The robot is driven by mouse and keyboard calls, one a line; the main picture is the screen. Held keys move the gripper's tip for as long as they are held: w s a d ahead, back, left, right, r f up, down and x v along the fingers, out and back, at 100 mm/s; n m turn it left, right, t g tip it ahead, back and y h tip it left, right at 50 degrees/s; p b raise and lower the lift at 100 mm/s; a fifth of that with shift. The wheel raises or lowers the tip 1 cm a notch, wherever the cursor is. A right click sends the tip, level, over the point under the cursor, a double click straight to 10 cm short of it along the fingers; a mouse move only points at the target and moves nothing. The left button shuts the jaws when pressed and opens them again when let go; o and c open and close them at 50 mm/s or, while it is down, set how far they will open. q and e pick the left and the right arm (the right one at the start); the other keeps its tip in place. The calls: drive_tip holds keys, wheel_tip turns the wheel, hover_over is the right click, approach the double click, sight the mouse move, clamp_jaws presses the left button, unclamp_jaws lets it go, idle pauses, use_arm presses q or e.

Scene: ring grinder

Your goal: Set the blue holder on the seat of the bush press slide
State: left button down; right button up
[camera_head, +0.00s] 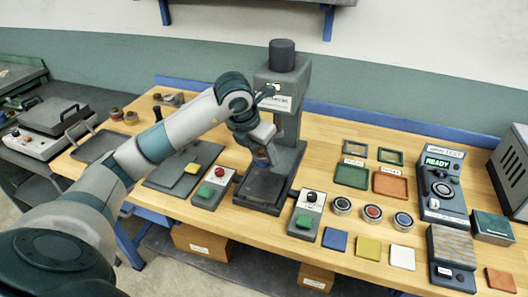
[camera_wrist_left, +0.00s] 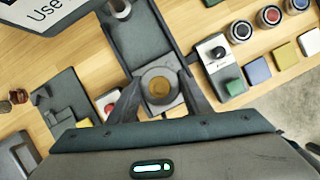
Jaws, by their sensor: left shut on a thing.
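The bush press (camera_head: 287,95) stands at the back middle of the bench, with its dark slide and base (camera_head: 262,188) reaching forward. My left gripper (camera_head: 262,160) points down in front of the press column, over the slide. In the left wrist view the holder (camera_wrist_left: 160,84) sits between my two fingers (camera_wrist_left: 160,92), with a round brownish bore on top. The seat is hidden below the holder, and I cannot tell whether they touch. My right gripper is not in view.
Button boxes stand left (camera_head: 213,187) and right (camera_head: 306,214) of the press base. Several round pots (camera_head: 372,213) and coloured tiles (camera_head: 368,247) lie to the right, before a test unit (camera_head: 440,190). A dark plate with a yellow block (camera_head: 192,168) lies left.

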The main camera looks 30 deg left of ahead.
use_arm(q)
drive_tip(key=shift+w+f, duration=0.1)
drive_tip(key=shift+f, duration=0.25)
drive_tip(key=shift+f+b, duration=1)
drive_tip(key=shift+f, duration=0.45)
drive_tip(key=shift+f+b, duration=0.4)
drive_tip(key=shift+f, duration=0.4)
drive_tip(key=shift+f+b, duration=0.9)
drive_tip(key=shift+f, duration=0.35)
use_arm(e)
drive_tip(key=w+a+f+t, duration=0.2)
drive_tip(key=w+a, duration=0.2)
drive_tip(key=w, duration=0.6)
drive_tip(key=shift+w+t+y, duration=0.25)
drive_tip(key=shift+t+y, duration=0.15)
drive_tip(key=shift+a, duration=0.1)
